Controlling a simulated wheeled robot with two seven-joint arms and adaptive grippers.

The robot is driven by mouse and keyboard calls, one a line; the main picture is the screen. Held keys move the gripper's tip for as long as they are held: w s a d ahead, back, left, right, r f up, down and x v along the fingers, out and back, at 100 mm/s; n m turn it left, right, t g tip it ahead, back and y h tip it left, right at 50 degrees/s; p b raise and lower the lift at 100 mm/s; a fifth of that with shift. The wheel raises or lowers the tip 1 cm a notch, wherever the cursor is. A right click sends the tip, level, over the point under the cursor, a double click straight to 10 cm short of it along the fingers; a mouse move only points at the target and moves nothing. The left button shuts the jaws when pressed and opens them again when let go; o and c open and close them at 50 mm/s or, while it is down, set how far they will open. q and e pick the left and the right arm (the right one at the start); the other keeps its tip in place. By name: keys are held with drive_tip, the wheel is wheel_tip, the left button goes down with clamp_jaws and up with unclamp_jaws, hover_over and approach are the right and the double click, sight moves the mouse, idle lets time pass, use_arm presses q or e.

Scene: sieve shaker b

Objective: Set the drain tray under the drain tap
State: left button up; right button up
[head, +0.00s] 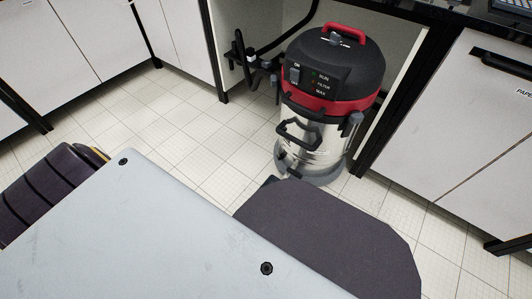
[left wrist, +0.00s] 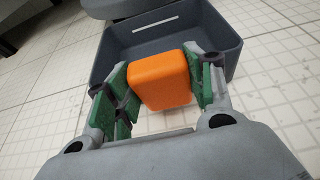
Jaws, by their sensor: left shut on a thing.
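A dark grey drain tray (left wrist: 135,47) with low walls and a slot in its far wall shows in the left wrist view, close to the tiled floor. An orange block-shaped grip (left wrist: 160,62) stands at its near side. My left gripper (left wrist: 158,84) has its green pads on both sides of this orange grip and is shut on it. In the head view the tray and left gripper are hidden, apart from a dark corner by the vacuum's base that may be the tray. I cannot clearly make out the drain tap. My right gripper is not in view.
A red, black and steel vacuum (head: 328,95) stands in an open bay under the counter. Black pipework (head: 245,62) is left of it. White cabinets (head: 455,125) flank the bay. A grey rounded base (left wrist: 105,8) lies behind the tray. Tiled floor (head: 150,110) is clear at left.

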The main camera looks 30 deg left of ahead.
use_arm(q)
drive_tip(key=o, duration=1.1)
drive_tip(key=shift+f, duration=0.1)
drive_tip(key=shift+o, duration=0.2)
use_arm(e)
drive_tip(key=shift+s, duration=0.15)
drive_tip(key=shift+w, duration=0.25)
